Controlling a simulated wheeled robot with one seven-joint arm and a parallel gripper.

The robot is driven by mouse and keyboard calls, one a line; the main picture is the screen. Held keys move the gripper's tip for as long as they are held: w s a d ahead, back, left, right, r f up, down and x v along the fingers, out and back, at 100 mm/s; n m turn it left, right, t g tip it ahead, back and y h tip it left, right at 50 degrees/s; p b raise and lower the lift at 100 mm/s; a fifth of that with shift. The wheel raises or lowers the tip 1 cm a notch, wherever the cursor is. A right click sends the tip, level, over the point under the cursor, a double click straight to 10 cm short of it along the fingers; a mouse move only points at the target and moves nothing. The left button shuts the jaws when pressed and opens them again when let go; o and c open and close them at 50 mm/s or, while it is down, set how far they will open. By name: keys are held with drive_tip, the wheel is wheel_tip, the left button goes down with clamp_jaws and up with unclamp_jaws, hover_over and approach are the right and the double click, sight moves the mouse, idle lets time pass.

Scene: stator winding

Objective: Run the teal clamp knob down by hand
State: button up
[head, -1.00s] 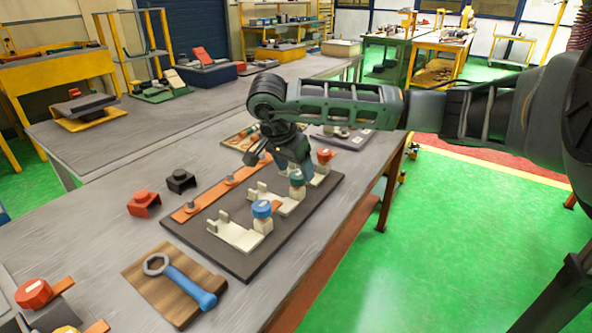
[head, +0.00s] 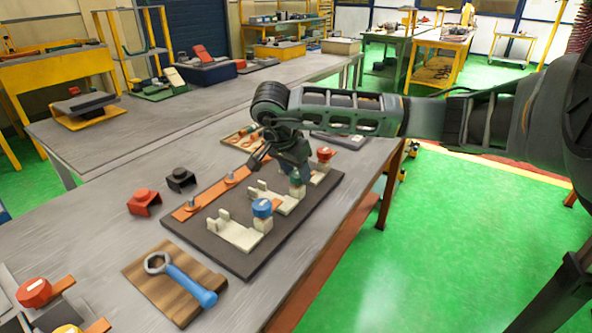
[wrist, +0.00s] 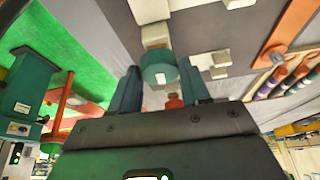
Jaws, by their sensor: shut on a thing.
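The teal clamp knob (head: 297,181) sits on the middle cream clamp (head: 280,203) of the dark board (head: 200,240). My gripper (head: 299,173) comes down over it from above and hides much of it in the head view. In the wrist view the teal knob (wrist: 158,68) stands between my two blue fingers, which are shut on its sides. Its pale mark faces the wrist camera. The gap between the knob and its clamp is hard to judge.
A blue knob (head: 262,208) stands on the nearer clamp and a red knob (head: 325,154) on the farther one. An orange strip (head: 205,202) lies along the board's left. A blue-handled wrench (head: 188,284) lies on a wooden block. Red and black blocks stand left of the board.

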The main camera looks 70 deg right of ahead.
drive_tip(key=shift+c, duration=0.7)
